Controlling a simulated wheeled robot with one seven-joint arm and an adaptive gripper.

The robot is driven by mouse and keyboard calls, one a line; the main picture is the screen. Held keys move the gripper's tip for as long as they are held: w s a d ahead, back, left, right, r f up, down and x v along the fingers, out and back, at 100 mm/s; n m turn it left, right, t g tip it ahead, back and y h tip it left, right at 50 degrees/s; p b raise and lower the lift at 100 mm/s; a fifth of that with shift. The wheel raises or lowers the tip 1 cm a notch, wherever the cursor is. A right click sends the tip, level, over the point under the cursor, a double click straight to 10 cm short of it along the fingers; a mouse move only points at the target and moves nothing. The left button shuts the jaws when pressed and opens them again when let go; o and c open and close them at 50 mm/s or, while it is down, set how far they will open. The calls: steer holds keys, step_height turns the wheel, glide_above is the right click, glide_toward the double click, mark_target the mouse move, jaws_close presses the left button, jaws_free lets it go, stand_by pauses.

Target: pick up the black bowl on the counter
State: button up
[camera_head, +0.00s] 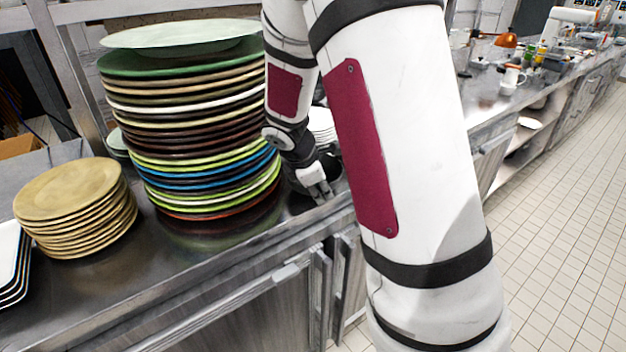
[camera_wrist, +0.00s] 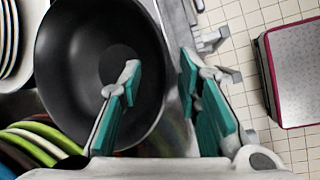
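The black bowl (camera_wrist: 82,62) fills the left-centre of the wrist view, seen from above, its inside empty. In the head view it (camera_head: 333,164) is a small dark patch on the counter, mostly hidden by my arm. My gripper (camera_wrist: 158,76) is open at the bowl's right side in the wrist view. One finger shows over the bowl's inside and the other beyond its rim, so the rim lies between them in the picture. Contact and finger depth cannot be told. In the head view my gripper (camera_head: 320,190) is near the counter's front edge.
A tall stack of coloured plates (camera_head: 190,125) stands left of the bowl, with tan plates (camera_head: 75,195) farther left. White plates (camera_head: 321,127) sit behind the bowl. The counter's front edge (camera_head: 215,263) is close; tiled floor (camera_head: 560,225) lies open at right.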

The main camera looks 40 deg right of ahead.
steer(key=shift+f, duration=0.1)
jaws_close()
steer(key=shift+d, duration=0.1)
